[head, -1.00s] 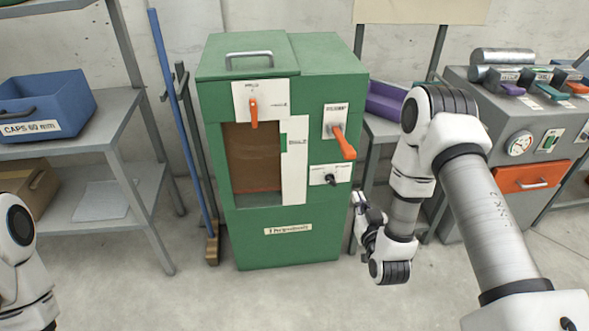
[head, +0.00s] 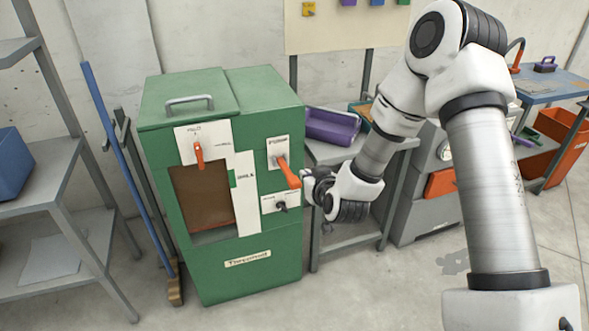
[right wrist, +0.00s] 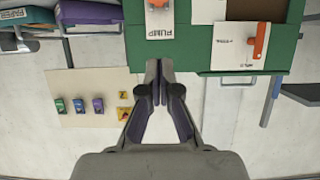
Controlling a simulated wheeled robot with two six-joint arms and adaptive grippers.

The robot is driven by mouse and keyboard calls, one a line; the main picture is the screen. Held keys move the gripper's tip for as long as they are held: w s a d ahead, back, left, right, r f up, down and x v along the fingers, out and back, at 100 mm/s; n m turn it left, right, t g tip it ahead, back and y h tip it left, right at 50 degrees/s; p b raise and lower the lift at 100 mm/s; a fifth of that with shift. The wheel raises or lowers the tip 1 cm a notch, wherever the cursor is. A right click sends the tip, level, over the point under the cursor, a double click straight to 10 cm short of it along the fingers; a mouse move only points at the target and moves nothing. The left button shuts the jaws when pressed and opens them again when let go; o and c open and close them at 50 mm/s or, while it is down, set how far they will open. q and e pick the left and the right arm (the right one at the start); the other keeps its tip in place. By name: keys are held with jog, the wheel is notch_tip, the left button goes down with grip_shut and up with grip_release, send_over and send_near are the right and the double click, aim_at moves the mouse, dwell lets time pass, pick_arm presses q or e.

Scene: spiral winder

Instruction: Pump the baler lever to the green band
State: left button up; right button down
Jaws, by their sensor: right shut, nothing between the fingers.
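The green baler (head: 250,284) stands left of centre in the head view. Its pump lever (head: 288,174) has an orange handle sticking out and down from a white plate at the right of the front. It shows partly at the top edge of the right wrist view (right wrist: 157,3), by the word PUMP. A white strip (head: 247,195) beside the window has a small green patch (head: 233,180) at its left edge. My right gripper (head: 307,184) is close to the lever's lower end; contact cannot be told. In the right wrist view its fingers (right wrist: 160,68) are together and empty.
A second orange handle (head: 199,154) hangs on the upper left plate. A small black knob (head: 281,206) sits below the pump lever. A side table with a purple bin (head: 330,126) stands right of the baler. A blue pole (head: 125,165) leans at its left.

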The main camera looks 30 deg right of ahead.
jog(key=shift+w+r, duration=0.25)
send_over(295, 183)
notch_tip(295, 183, down, 4)
jog(key=shift+w+d+r+p, duration=0.1)
jog(key=shift+w+r+p, duration=0.1)
jog(key=shift+p, duration=0.2)
notch_tip(295, 183, down, 4)
jog(key=shift+s+f, duration=0.1)
